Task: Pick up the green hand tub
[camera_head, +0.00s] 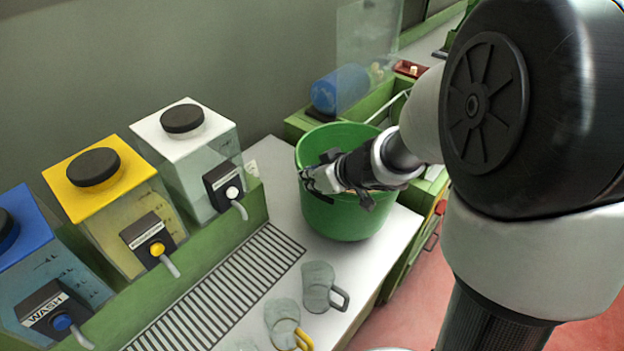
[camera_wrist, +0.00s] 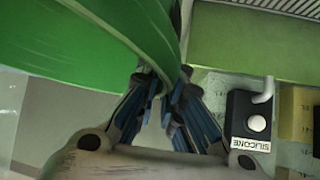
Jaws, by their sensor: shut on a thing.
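The green hand tub (camera_head: 345,220) stands upright on the white counter, to the right of the liquid dispensers. My gripper (camera_head: 318,180) reaches across the tub from the right, with its fingers at the tub's left rim. In the wrist view the tub's green wall (camera_wrist: 110,40) fills the upper left. There my gripper (camera_wrist: 165,95) is shut on the tub's rim, one finger on each side of the wall. My wrist and fingers hide part of the tub's inside in the head view.
Blue, yellow and white dispensers with taps stand at left; the white one (camera_head: 190,150) is nearest the tub. A slatted drain (camera_head: 220,290) and glass mugs (camera_head: 320,287) lie in front. A blue cylinder (camera_head: 338,90) is behind. The counter's right edge drops to red floor.

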